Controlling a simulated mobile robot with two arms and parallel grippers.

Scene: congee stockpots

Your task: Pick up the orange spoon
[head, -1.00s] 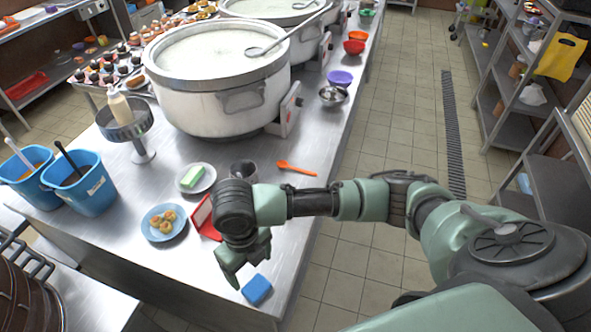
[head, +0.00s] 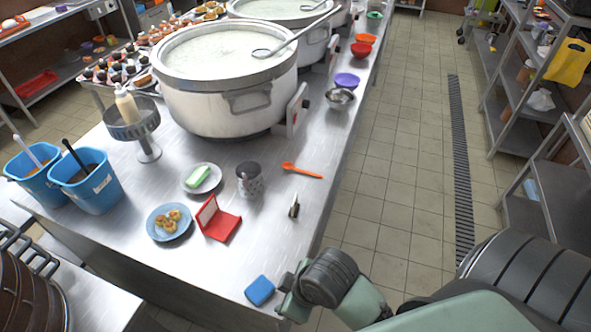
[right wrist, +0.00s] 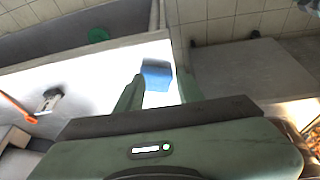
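The orange spoon (head: 301,170) lies on the steel counter (head: 335,150) near its right edge, right of a cylindrical metal shaker (head: 250,182). Its orange handle also shows at the left edge of the right wrist view (right wrist: 17,108). My right gripper (head: 284,293) is at the near corner of the counter, beside a blue sponge (head: 260,290) and well apart from the spoon. In the right wrist view its fingers (right wrist: 160,78) are spread and empty, with the sponge (right wrist: 156,72) showing between and beyond them. My left gripper is not in view.
A small upright item (head: 294,207) stands between spoon and sponge. A large white pot (head: 215,105) stands behind. Counter around the spoon's right is clear.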

